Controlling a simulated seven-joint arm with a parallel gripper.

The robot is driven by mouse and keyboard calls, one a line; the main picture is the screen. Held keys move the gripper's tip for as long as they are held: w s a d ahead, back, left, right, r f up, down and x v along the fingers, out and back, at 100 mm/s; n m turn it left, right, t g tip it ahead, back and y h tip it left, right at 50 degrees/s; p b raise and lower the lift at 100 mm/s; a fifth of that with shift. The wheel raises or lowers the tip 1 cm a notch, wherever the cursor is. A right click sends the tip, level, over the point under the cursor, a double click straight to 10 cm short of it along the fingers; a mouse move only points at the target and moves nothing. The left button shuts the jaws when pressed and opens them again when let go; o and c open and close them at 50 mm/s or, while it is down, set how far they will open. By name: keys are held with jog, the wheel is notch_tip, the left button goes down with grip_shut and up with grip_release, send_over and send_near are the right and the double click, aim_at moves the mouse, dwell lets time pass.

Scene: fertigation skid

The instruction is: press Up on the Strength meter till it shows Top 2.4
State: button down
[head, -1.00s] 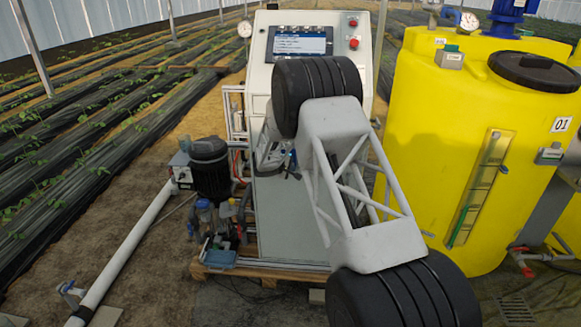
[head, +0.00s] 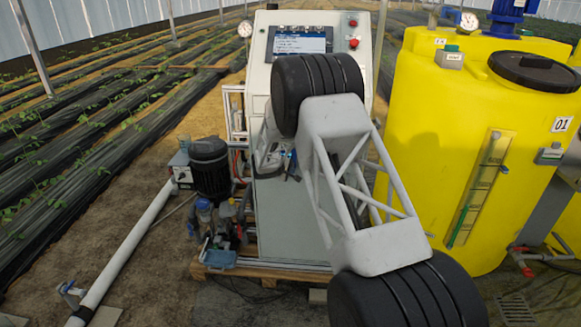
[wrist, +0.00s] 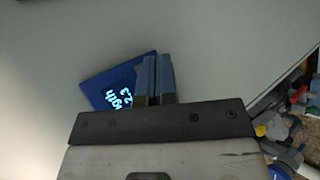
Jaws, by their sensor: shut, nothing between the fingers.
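The Strength meter (wrist: 104,93) is a small blue unit on the pale cabinet face in the wrist view, tilted in the picture. Its dark display shows lit characters, part of a word ending in "gth" and the figure 2.3; the rest is covered. My gripper (wrist: 157,62) is shut and empty, with its fingers over the right part of the meter. The Up button is hidden behind the fingers, and I cannot tell whether they touch it. In the head view my arm covers much of the cabinet front; a small blue patch shows beside it.
The cabinet (head: 262,75) carries a screen (head: 299,42) and red buttons at its top. A yellow tank (head: 432,130) stands close on the right. A pump (head: 209,165) and white pipe (head: 125,255) are at left. In the wrist view, fittings (wrist: 285,130) lie at lower right.

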jog(key=shift+s, duration=0.15)
jog(key=shift+s, duration=2.35)
jog(key=shift+r, duration=0.1)
jog(key=s+d+r+m+g, duration=0.2)
jog(key=s+d+r, duration=0.3)
jog(key=d+r, duration=0.25)
jog(key=s+d+r+m+g, duration=0.1)
jog(key=s+d+r+m, duration=0.1)
jog(key=s+d+r, duration=0.5)
jog(key=s+d+r+m+g, duration=0.1)
jog(key=s+d+r+m, duration=0.1)
jog(key=s+d+r, duration=0.5)
jog(key=s+d+r+m+g, duration=0.1)
jog(key=s+d+r+g, duration=0.1)
jog(key=s+r, duration=0.45)
jog(key=s+d+r+m+g+y, duration=0.1)
jog(key=s+d+r+m, duration=0.15)
jog(key=s, duration=0.75)
jog(key=s+d+r+m+y, duration=0.1)
jog(key=s+d+y, duration=0.15)
jog(key=s, duration=0.85)
jog(key=s+f+m+y, duration=0.1)
jog(key=s+m+y, duration=0.1)
jog(key=s, duration=1.9)
jog(key=shift+d+f+y, duration=0.15)
jog(key=shift+f+y, duration=0.2)
jog(key=shift+y, duration=0.1)
